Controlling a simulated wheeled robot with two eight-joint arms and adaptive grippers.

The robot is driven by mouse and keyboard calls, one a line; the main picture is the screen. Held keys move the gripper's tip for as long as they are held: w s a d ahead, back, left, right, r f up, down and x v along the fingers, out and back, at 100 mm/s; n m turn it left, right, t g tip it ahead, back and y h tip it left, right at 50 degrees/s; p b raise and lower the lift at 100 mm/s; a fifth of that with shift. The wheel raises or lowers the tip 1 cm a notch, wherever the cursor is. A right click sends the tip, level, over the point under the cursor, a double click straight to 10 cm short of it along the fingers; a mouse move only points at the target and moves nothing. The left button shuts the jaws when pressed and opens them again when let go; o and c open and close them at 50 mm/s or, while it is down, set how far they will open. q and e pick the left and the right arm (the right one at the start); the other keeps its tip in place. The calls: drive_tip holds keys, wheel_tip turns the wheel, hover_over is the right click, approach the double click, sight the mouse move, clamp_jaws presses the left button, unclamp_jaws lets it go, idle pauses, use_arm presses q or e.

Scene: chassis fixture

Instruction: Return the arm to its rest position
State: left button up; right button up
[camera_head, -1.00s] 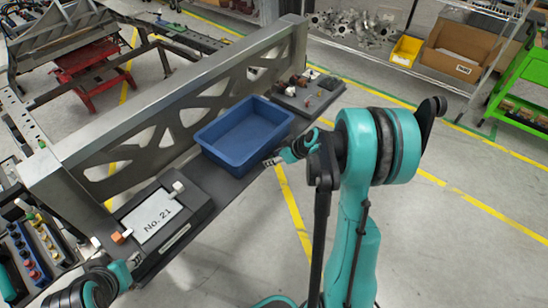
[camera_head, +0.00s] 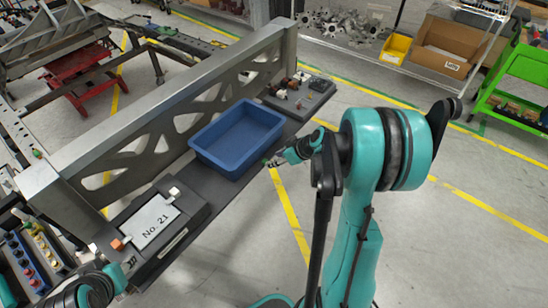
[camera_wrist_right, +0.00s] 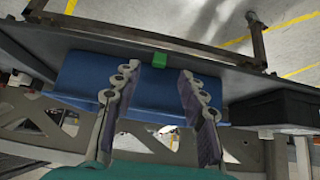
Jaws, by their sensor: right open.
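My right arm (camera_head: 352,250) reaches up from the bottom of the head view. Its gripper (camera_head: 273,165) is small there, beside the right edge of the dark shelf near the blue bin. In the right wrist view the right gripper (camera_wrist_right: 160,72) has its two fingers spread, with nothing between them. The blue bin (camera_head: 238,137) stands on the shelf; it also shows behind the fingers in the wrist view (camera_wrist_right: 80,78). My left arm (camera_head: 85,290) shows only partly at the bottom left; its finger opening is unclear.
The dark shelf (camera_head: 205,182) runs along a grey metal beam (camera_head: 110,135).

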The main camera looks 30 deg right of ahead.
idle(0.4)
drive_tip(key=s+a+r+m+h, duration=0.1)
drive_tip(key=s+a+r+m, duration=0.1)
drive_tip(key=s+a+r, duration=0.3)
drive_tip(key=s+a+r+m+h, duration=0.2)
drive_tip(key=s+a+r, duration=0.4)
drive_tip(key=s+a, duration=0.5)
drive_tip(key=shift+s+a+r, duration=0.2)
drive_tip(key=shift+s+r, duration=0.05)
drive_tip(key=shift+s, duration=0.05)
